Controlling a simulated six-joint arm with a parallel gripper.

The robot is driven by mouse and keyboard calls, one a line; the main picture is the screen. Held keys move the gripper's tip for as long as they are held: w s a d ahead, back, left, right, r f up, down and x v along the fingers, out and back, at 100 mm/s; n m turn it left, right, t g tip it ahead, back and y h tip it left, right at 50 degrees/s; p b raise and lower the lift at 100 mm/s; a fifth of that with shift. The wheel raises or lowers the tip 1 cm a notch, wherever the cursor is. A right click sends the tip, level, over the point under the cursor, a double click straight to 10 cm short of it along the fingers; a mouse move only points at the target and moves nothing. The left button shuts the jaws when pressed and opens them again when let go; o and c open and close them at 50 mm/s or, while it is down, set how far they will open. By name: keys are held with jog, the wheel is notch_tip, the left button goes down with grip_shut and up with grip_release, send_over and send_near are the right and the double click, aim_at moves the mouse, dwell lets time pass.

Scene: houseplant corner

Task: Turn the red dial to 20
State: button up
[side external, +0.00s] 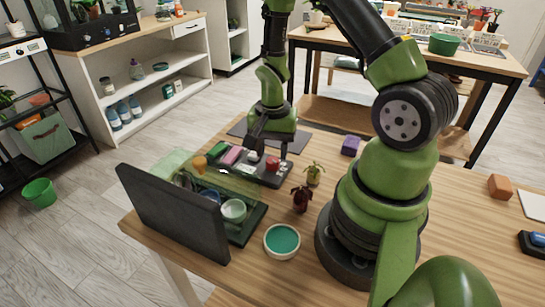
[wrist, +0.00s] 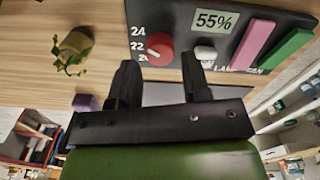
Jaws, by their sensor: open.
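The red dial (side external: 272,163) sits on a dark control panel (side external: 267,180). In the wrist view the red dial (wrist: 159,46) has a white mark on its lower left side, beside the printed numbers 24, 22 and 20. The mark points toward the lower numbers; I cannot tell exactly which one. My gripper (wrist: 160,62) is open and empty. Its two fingers lie apart, one toward each side of the dial, with the tips just below it in the picture. In the side view my gripper (side external: 268,153) hangs over the panel close to the dial.
The panel also has a white button (wrist: 206,54), a 55% display (wrist: 213,20), a pink bar (wrist: 253,44) and a green bar (wrist: 287,50). Small potted plants (side external: 314,174) (side external: 301,201), a teal-filled dish (side external: 282,240) and a purple block (side external: 351,145) stand nearby.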

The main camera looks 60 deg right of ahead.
aim_at(272, 163)
jog(key=shift+f, duration=1.4)
jog(key=c, duration=0.7)
jog(key=shift+o, duration=0.2)
